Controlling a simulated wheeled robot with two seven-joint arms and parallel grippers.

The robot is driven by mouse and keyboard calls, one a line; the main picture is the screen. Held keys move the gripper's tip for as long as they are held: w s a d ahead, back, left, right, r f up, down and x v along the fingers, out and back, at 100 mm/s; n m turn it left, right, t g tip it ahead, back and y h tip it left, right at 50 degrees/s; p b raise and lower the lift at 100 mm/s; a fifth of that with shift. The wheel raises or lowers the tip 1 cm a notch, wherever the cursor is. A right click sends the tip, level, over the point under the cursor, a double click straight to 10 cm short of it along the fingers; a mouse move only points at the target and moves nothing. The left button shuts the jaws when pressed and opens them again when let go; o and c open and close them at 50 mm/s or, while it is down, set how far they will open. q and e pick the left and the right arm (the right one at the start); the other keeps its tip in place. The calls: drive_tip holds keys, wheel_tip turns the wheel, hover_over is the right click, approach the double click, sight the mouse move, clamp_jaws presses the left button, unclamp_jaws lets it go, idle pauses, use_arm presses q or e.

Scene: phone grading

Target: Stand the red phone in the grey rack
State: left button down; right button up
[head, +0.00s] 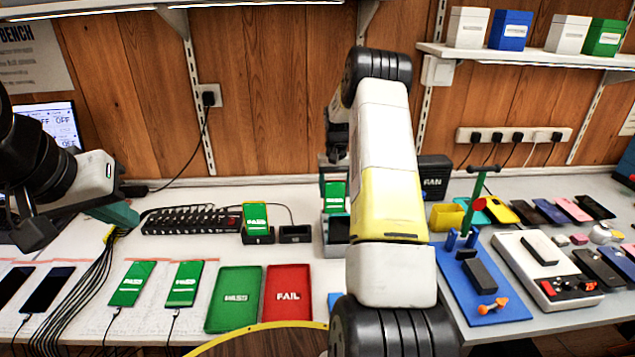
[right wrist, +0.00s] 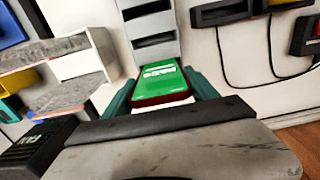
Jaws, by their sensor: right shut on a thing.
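The red phone (right wrist: 160,84) shows in the right wrist view with a red edge and a lit green screen. My right gripper (right wrist: 162,92) is shut on it, with a teal finger at each side. Whether the phone touches the rack is unclear. In the head view my right arm hides the right gripper and part of the grey rack (head: 339,231); a green-screened phone (head: 335,196) shows there. My left gripper (head: 118,213) is over the left bench, its opening unclear.
A green PASS tray (head: 233,320) and red FAIL tray (head: 289,318) lie in front. A green-screened phone (head: 256,216) stands in a black dock left of the rack. A grey-white open box (right wrist: 98,60) is beside the rack. A blue mat (head: 510,304) lies right.

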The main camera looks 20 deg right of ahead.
drive_tip(key=shift+f, duration=0.85)
drive_tip(key=o, duration=1.7)
drive_tip(key=shift+c, duration=0.2)
drive_tip(key=shift+r, duration=3.5)
